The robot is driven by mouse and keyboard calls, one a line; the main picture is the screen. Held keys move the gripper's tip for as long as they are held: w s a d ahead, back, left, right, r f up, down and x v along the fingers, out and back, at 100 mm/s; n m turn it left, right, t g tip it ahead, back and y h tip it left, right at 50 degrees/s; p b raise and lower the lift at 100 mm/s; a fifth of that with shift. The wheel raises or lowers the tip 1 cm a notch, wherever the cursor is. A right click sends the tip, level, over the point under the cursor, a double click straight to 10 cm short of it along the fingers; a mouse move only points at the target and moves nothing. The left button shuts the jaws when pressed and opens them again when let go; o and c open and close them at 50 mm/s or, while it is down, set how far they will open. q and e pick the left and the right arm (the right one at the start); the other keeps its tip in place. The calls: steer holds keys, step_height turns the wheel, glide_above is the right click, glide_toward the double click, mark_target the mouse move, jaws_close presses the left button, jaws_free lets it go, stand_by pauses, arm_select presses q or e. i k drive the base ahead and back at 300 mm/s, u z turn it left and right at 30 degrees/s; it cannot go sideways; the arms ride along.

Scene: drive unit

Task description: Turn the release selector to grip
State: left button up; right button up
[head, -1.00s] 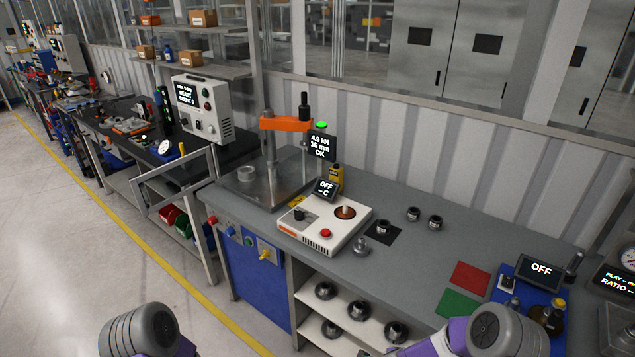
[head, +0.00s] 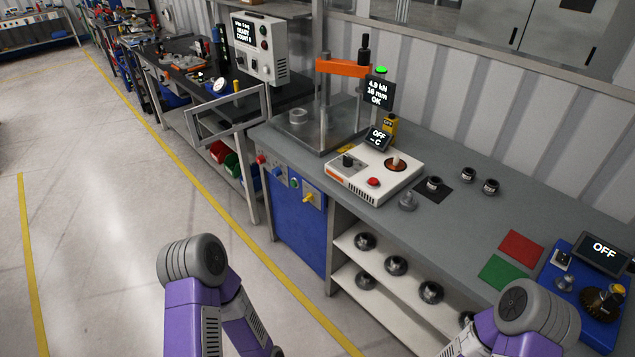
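No label reading "release" or "grip" is legible, so I cannot tell which control is the release selector. The blue front panel of the bench has a yellow selector knob (head: 308,197), a green button (head: 294,183) and a red knob (head: 261,160). The blue unit at the right (head: 563,300) carries a small dark switch (head: 561,258). Parts of my two purple arms show at the bottom, apart from the controls. Neither gripper is in view.
An orange-topped press (head: 343,68) with a small display (head: 379,92) stands behind the white box. Dark round parts sit on the bench and lower shelves. Red (head: 521,246) and green (head: 497,271) squares lie on the bench. The floor at left is clear.

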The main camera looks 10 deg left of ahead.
mark_target(310, 196)
steer(key=u, duration=0.35)
steer(key=i, duration=0.35)
steer(key=u, duration=0.95)
steer(key=i, duration=1.25)
steer(key=z, duration=0.25)
